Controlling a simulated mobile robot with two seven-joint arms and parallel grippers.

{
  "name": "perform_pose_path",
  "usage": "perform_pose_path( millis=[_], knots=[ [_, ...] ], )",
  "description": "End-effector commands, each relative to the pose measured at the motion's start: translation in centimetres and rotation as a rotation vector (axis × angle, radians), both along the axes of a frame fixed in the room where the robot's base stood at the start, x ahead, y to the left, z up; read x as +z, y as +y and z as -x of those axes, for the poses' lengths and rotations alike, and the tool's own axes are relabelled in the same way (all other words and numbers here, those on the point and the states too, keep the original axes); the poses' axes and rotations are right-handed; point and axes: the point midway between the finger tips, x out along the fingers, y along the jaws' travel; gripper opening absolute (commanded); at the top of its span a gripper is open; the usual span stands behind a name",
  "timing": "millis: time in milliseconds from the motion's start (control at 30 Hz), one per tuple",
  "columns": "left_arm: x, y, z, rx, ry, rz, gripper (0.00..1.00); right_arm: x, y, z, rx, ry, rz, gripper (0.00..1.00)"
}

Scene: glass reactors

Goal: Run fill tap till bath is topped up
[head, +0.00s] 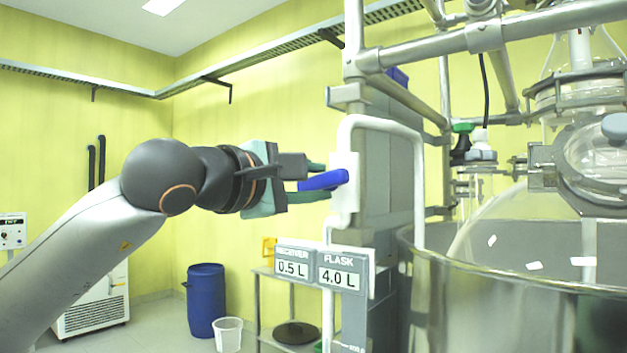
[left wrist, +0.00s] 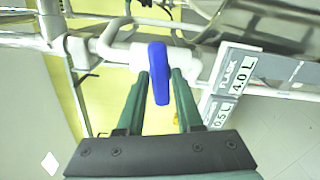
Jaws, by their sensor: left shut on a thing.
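The fill tap has a white body (head: 346,190) and a blue lever (head: 322,180), in the middle of the head view. In the left wrist view the lever (left wrist: 158,72) stands between my two green fingers. My left gripper (head: 324,183) is shut on the lever. A white pipe (head: 417,165) rises from the tap, bends over and drops to the bath. The bath (head: 470,268) is a round metal-rimmed vessel around a big glass flask (head: 515,232) at the right. Its water level cannot be made out. My right gripper is not in view.
A sign (head: 323,270) below the tap reads receiver 0.5 L and flask 4.0 L. Metal frame tubes (head: 485,40) stand above the bath. A blue drum (head: 206,300), a white bucket (head: 228,335) and a low shelf (head: 262,310) stand behind. A white chiller unit (head: 95,305) is at the left.

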Motion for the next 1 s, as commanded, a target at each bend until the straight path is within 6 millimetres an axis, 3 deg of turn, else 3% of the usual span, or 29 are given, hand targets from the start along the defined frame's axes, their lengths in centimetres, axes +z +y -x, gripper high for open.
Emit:
perform_pose_path(
  millis=[400, 967, 1000],
  knots=[
    [0.05, -0.05, 0.05, -0.001, -0.118, -0.163, 0.0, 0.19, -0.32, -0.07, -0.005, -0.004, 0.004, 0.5],
    [-0.01, -0.07, 0.05, -0.001, -0.137, -0.188, 0.0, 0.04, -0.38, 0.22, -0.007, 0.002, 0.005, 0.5],
    [-0.01, -0.07, 0.05, -0.001, -0.137, -0.188, 0.37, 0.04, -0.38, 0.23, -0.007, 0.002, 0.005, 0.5]
  ],
)
